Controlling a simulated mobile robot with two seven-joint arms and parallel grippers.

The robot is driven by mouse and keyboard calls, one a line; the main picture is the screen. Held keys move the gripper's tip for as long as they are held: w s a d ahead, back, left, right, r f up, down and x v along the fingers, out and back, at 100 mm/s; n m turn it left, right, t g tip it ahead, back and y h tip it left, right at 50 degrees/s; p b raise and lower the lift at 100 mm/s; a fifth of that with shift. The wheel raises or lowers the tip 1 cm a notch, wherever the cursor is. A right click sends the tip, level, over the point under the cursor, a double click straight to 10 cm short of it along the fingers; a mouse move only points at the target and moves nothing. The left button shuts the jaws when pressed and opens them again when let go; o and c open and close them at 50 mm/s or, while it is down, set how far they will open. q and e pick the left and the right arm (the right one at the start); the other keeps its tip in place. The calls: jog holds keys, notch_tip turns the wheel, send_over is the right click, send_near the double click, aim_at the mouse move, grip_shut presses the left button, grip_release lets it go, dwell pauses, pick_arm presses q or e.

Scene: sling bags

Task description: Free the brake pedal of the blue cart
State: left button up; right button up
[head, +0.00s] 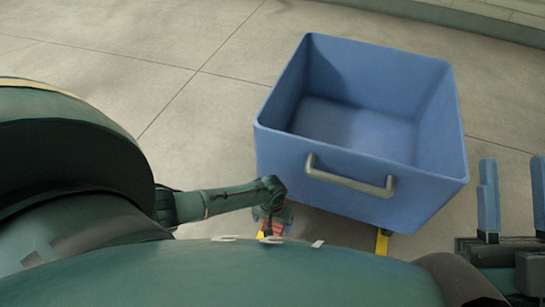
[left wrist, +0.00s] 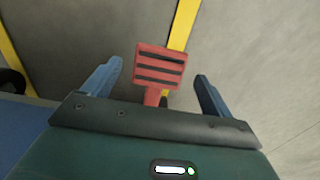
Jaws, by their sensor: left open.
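The blue cart (head: 285,165) stands right of centre in the head view, empty, with a grey handle (head: 350,177) on its near wall. The brake pedal (left wrist: 159,68) is a red plate with black ribs. In the left wrist view it appears between the two blue fingers of my left gripper (left wrist: 158,70). The fingers are apart, and I see no contact with the pedal. In the head view a bit of red (head: 272,229) shows below my left wrist at the cart's near lower edge; the left fingers are hidden there. My right gripper (head: 513,160) is open and empty at the right edge.
Bare concrete floor (head: 180,60) lies left of the cart. A low ledge (head: 450,17) runs along the back.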

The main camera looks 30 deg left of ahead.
pick_arm(q)
jog(key=shift+f+b, duration=0.45)
jog(key=shift+f, duration=0.65)
pick_arm(e)
jog(key=shift+s+d+r+n+y, duration=0.1)
jog(key=shift+s+r+n+y, duration=0.05)
jog(key=shift+r+n+y, duration=0.45)
jog(key=shift+s+r+n+y, duration=0.1)
jog(key=shift+r+n+y, duration=0.35)
jog(key=shift+n, duration=0.25)
pick_arm(q)
jog(key=shift+c, duration=0.3)
